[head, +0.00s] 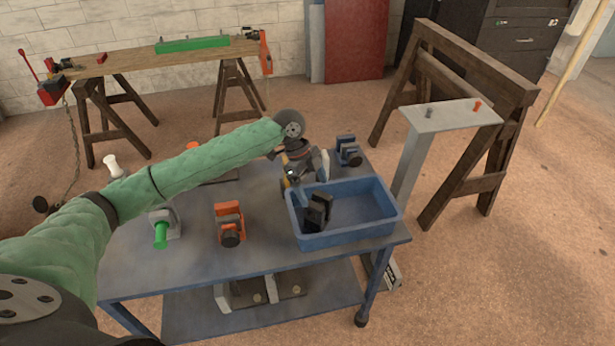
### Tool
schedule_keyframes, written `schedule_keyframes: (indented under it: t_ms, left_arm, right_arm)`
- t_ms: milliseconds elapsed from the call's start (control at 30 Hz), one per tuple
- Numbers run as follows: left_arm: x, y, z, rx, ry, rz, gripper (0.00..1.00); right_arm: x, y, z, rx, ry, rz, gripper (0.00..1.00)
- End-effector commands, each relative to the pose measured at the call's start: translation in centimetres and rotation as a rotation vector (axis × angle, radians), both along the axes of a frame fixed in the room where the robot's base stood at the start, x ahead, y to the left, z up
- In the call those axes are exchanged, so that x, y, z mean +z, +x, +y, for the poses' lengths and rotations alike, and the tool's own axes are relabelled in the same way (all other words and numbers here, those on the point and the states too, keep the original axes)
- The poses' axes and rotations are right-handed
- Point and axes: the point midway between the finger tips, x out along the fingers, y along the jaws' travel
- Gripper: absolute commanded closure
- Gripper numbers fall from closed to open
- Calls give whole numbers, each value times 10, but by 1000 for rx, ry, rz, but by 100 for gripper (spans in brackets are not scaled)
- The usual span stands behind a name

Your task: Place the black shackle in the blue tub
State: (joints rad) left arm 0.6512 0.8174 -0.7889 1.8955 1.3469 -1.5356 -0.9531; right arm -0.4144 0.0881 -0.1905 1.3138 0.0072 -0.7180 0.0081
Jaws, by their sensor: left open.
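The blue tub (370,229) stands at the right end of the blue-grey bench. A black object that looks like the black shackle (318,211) is inside the tub, at its left side and tilted. My left gripper (304,176) is above the tub's back left corner, just above and behind the black object. It is open, and I see nothing between its fingers, though its wrist hides part of them. The gripper and the black object look apart. My right gripper is not in view.
On the bench (270,255) are an orange piece (230,222), a green-handled grey piece (162,230) left of it, and a blue piece (348,151) behind the tub. A grey stand (445,115) and wooden trestle (480,70) stand to the right. The bench front is clear.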

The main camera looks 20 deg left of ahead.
Motion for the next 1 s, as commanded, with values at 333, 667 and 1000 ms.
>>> schedule_keyframes:
  t_ms: [333, 667, 1000]
  left_arm:
    - [42, 4, 17, 2, 1, -2, 15]
    - [47, 4, 19, 0, 1, 0, 15]
    - [47, 4, 19, 0, 0, 1, 15]
  right_arm:
    - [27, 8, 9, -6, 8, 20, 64]
    - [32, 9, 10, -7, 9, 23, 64]
    - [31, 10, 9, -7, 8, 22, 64]
